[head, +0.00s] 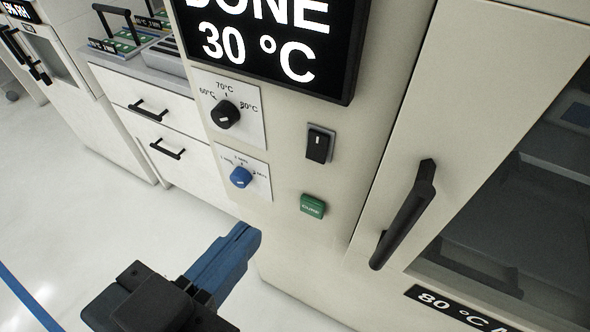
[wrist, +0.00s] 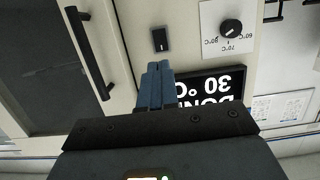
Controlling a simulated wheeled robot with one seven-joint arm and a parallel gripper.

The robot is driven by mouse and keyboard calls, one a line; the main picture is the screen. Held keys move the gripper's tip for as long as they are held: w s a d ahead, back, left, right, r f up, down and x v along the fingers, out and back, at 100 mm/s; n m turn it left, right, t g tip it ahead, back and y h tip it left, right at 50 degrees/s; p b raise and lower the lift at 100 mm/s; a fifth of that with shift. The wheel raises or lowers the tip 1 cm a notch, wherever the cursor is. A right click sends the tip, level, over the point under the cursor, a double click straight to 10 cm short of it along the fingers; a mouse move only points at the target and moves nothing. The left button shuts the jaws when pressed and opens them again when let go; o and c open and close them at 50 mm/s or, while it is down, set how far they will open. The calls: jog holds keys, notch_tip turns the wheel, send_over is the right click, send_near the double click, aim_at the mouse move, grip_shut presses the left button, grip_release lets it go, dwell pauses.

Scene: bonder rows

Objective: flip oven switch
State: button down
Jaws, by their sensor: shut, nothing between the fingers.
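The oven switch (head: 319,144) is a small black rocker with a white mark on the oven's cream front panel, below the display and right of the black dial. It also shows in the wrist view (wrist: 160,40), just beyond my fingertips. My gripper (head: 245,240) has blue fingers, shut and empty, in front of the panel at the lower left in the head view. In the wrist view my gripper (wrist: 158,66) points toward the switch, with a gap in the picture between them. The display (head: 275,40) reads DONE 30 °C.
A black temperature dial (head: 225,115), a blue dial (head: 241,177) and a green CURE button (head: 312,206) sit near the switch. The oven door handle (head: 405,215) sticks out to the right. White drawers (head: 150,110) stand at the left, with clear floor in front.

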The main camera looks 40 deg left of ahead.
aim_at(314, 158)
jog(key=p+x, duration=0.2)
jog(key=x, duration=1.1)
jog(key=shift+w+f, duration=0.1)
jog(key=shift+w, duration=0.1)
jog(key=shift+w+f, duration=0.1)
jog(key=shift+w, duration=0.2)
jog(key=shift+w+a+f+b, duration=0.15)
jog(key=shift+f+b, duration=0.25)
jog(key=shift+b, duration=0.7)
jog(key=shift+r, duration=0.3)
